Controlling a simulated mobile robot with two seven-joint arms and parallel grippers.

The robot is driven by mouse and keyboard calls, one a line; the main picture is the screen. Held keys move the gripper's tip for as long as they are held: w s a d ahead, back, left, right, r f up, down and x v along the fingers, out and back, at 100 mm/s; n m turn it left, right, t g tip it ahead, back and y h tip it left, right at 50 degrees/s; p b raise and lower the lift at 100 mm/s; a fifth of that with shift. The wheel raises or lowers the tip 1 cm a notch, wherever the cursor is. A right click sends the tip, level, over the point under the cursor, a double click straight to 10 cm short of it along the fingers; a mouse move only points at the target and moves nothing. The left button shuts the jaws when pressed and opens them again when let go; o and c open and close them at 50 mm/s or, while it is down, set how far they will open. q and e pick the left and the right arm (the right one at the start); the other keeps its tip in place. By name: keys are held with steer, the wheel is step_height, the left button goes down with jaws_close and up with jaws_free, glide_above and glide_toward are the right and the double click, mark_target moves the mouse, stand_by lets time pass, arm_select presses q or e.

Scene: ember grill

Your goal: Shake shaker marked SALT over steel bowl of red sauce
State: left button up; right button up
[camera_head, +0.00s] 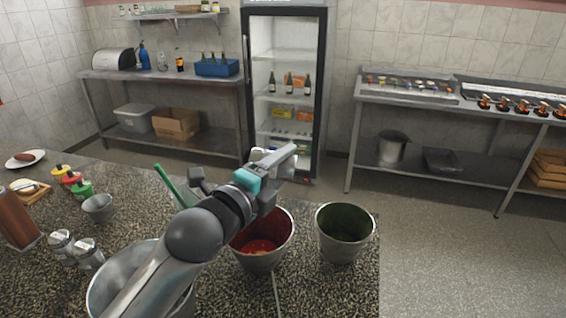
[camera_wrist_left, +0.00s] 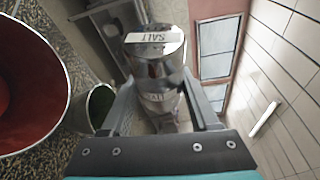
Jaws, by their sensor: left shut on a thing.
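My left gripper (camera_head: 278,160) is above and slightly beyond the far rim of the steel bowl of red sauce (camera_head: 265,264). In the left wrist view the fingers (camera_wrist_left: 160,105) are shut on a shiny steel shaker marked SALT (camera_wrist_left: 157,66). The shaker looks tilted, but I cannot tell how far. In the head view it is hard to tell from the gripper. Red sauce shows inside the bowl, which also fills the left of the left wrist view (camera_wrist_left: 62,62). No falling salt is visible. My right gripper is not in view.
A second steel bowl (camera_head: 345,250) with dark green inside stands right of the red one. Two more steel shakers (camera_head: 88,255) stand at the left, near a small bowl (camera_head: 98,209) and several coloured bottles. A large steel pot (camera_head: 112,280) is partly behind my arm.

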arm_select(q)
steer(key=shift+w+d+f+n+t+p, duration=0.15)
steer(key=shift+n+t, duration=0.1)
steer(key=shift+n, duration=0.35)
steer(key=shift+s+r+n+t+p, duration=0.15)
steer(key=shift+n+t, duration=0.1)
steer(key=shift+n, duration=0.35)
steer(key=shift+w+f+n+t, duration=0.1)
steer(key=shift+f+n+t, duration=0.15)
steer(key=shift+n, duration=0.45)
steer(key=shift+f+n+t+p, duration=0.15)
steer(key=shift+n+t+p, duration=0.2)
steer(key=shift+n+p, duration=0.2)
steer(key=shift+f+n, duration=0.25)
steer(key=shift+n, duration=0.4)
steer(key=shift+f+b, duration=0.4)
steer(key=shift+f, duration=0.15)
step_height(320, 180, down, 7)
steer(key=b, duration=0.7)
step_height(320, 180, up, 5)
steer(key=p, duration=0.5)
